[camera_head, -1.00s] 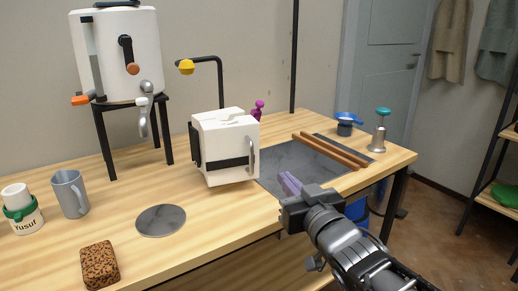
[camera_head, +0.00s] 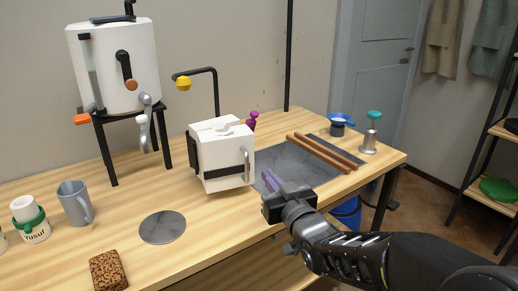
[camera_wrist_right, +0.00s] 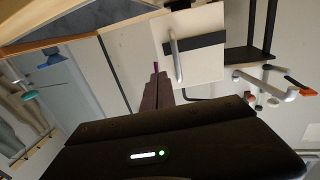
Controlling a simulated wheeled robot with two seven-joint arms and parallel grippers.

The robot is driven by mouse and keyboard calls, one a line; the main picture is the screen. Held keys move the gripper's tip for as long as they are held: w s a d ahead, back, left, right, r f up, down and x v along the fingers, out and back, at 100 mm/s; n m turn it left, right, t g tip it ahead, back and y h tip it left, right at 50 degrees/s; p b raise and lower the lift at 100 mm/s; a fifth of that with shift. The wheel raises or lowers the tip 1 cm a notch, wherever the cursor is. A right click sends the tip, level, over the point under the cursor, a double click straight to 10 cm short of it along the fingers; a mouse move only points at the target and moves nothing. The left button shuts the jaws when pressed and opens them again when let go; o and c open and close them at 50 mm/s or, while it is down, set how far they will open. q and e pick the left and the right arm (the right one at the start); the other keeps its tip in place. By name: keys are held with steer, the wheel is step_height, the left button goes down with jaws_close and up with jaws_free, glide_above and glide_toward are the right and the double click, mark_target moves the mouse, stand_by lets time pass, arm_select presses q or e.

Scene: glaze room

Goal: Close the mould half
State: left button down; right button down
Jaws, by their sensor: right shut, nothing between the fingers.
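The plaster mould (camera_head: 222,155) is a white block with a black strap and a grey handle (camera_head: 246,165) on its right face. It stands on the wooden table, with a seam along its top. My right gripper (camera_head: 270,181) is shut and empty, with purple fingers just right of the handle and apparently apart from it. In the right wrist view the mould (camera_wrist_right: 205,60) and its handle (camera_wrist_right: 175,58) show beyond the fingers (camera_wrist_right: 155,92). My left gripper is not in view.
A grey slab (camera_head: 300,160) with two wooden bars (camera_head: 325,150) lies behind my right gripper. A grey disc (camera_head: 162,227), a brown sponge (camera_head: 108,271) and a mug (camera_head: 75,203) sit at the front left. A white tank (camera_head: 113,65) stands on a black stand.

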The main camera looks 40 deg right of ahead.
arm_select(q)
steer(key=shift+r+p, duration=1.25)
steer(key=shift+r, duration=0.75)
arm_select(e)
steer(key=x, duration=0.7)
steer(key=shift+w+d, duration=0.2)
steer(key=shift+w, duration=0.15)
